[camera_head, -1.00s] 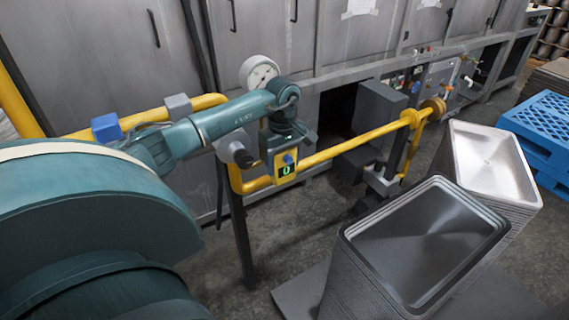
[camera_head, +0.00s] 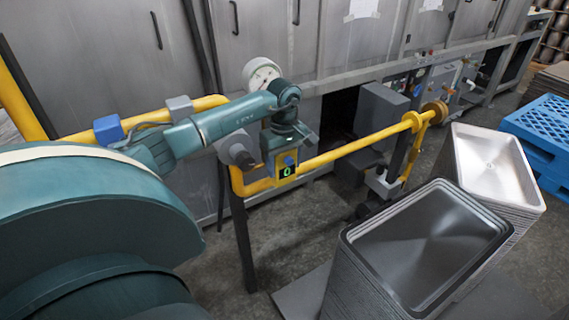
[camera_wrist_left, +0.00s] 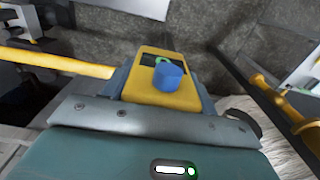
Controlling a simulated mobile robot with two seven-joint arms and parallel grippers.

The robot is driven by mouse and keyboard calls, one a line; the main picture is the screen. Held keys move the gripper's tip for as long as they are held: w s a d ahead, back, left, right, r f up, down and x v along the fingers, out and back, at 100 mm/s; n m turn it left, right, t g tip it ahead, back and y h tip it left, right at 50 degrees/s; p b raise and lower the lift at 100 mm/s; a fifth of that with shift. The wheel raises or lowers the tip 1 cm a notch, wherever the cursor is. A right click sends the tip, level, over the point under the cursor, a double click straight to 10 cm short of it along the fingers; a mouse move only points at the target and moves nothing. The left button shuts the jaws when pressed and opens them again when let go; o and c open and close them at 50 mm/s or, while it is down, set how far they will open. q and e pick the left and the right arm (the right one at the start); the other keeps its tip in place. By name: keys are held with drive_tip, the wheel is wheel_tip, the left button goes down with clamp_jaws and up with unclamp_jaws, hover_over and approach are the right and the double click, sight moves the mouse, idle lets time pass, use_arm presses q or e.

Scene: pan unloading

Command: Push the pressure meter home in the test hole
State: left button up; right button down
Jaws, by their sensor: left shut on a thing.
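The pressure meter (camera_head: 286,165) is a small yellow box with a blue knob and a dark display showing a green 0. My left gripper (camera_head: 288,147) is shut on it, just right of a grey round fitting (camera_head: 237,149) on the yellow pipe (camera_head: 345,150). In the left wrist view the meter (camera_wrist_left: 165,90) sits between the fingers of my left gripper (camera_wrist_left: 163,92), knob towards the camera. I cannot make out the test hole or whether the meter touches it. My right gripper is not in view.
A white dial gauge (camera_head: 261,74) stands behind my forearm. A blue valve block (camera_head: 108,128) and a grey block (camera_head: 180,108) sit on the pipe at left. Stacked metal pans (camera_head: 425,245) stand at lower right, blue pallets (camera_head: 540,130) beyond. Grey cabinets line the back.

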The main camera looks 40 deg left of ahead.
use_arm(q)
drive_tip(key=shift+w+a+b, duration=0.2)
drive_tip(key=shift+a+b, duration=0.1)
drive_tip(key=shift+a, duration=0.4)
drive_tip(key=shift+w+a+b, duration=0.2)
drive_tip(key=shift+a+b, duration=0.1)
drive_tip(key=shift+a, duration=0.4)
idle(0.7)
drive_tip(key=o, duration=1.1)
wheel_tip(320, 180, up, 13)
drive_tip(key=shift+r, duration=0.1)
